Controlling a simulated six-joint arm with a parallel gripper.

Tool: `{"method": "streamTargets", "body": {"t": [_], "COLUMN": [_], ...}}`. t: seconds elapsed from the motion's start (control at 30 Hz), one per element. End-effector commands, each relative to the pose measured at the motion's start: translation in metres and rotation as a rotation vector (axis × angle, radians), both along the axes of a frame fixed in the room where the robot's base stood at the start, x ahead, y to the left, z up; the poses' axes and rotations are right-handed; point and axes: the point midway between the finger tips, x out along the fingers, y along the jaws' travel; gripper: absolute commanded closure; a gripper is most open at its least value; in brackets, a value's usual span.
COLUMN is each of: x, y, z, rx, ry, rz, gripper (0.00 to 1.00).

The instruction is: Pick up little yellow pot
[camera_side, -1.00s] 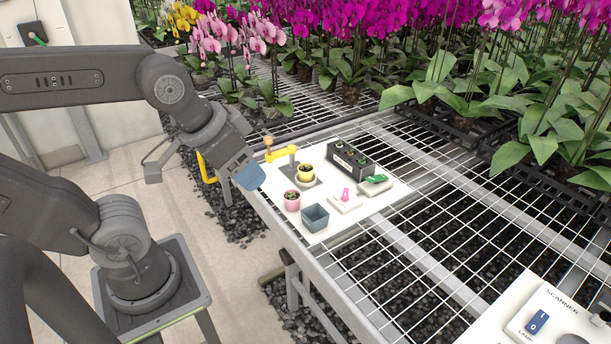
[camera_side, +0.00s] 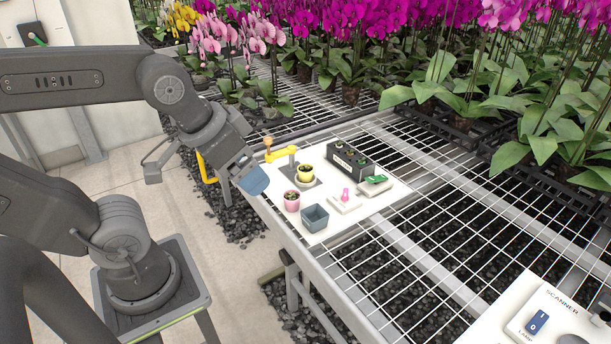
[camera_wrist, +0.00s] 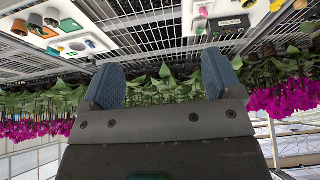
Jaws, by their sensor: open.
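The little yellow pot (camera_side: 306,178) stands upright on a dark square base on the white board, with a small green plant in it. My gripper (camera_side: 254,181) is left of the board in the side view, apart from the pot and the other items. In the wrist view its two blue fingers (camera_wrist: 161,80) are spread wide with nothing between them. Small pots show at the upper left of the wrist view, but I cannot tell surely which is the yellow one.
The white board (camera_side: 325,233) also holds a pink pot (camera_side: 292,201), a grey square pot (camera_side: 315,218), a black tray (camera_side: 349,158), a white block with a pink item (camera_side: 345,202) and a yellow arm (camera_side: 281,153). Orchids stand behind. A scanner box (camera_side: 555,320) is at lower right.

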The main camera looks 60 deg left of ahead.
Motion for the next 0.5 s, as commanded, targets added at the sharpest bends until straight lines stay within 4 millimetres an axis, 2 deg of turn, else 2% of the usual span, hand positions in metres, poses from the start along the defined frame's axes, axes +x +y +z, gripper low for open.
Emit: {"method": "streamTargets", "body": {"t": [0.17,0.27,0.37,0.5], "x": [0.003,0.017,0.044,0.096], "y": [0.001,0.007,0.019,0.047], "z": [0.001,0.003,0.007,0.005], "rx": [0.0,0.001,-0.002,-0.004], "ry": [0.002,0.011,0.026,0.046], "rz": [0.009,0.047,0.124,0.261], "gripper": [0.15,0.15,0.15,0.15]}}
